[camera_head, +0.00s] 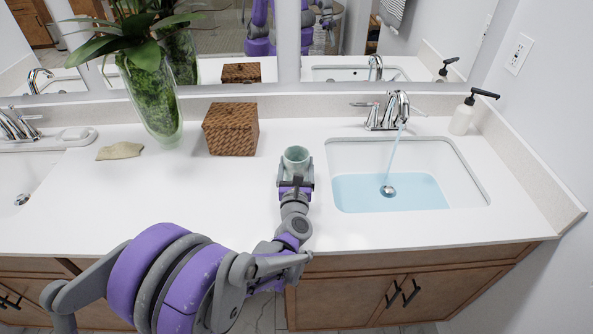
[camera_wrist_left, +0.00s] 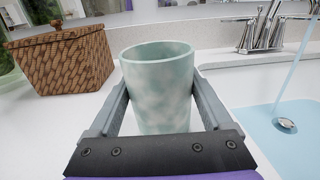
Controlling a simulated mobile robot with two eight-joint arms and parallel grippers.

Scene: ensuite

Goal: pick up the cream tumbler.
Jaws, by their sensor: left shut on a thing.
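The tumbler (camera_head: 296,158) is upright at the left of the right-hand sink, pale green with cloudy cream patches. In the left wrist view the tumbler (camera_wrist_left: 158,88) fills the middle, its open rim facing up. My left gripper (camera_head: 296,170) is shut on it, with one finger along each side. The gripper's front hides the tumbler's base, so I cannot tell whether it touches the counter. My right gripper is not in view.
A woven brown box (camera_head: 231,129) stands left of the tumbler. A leafy glass vase (camera_head: 152,95) and a folded cloth (camera_head: 120,151) are further left. Water runs from the faucet (camera_head: 398,108) into the right sink (camera_head: 460,165). A soap dispenser (camera_head: 463,116) stands behind it.

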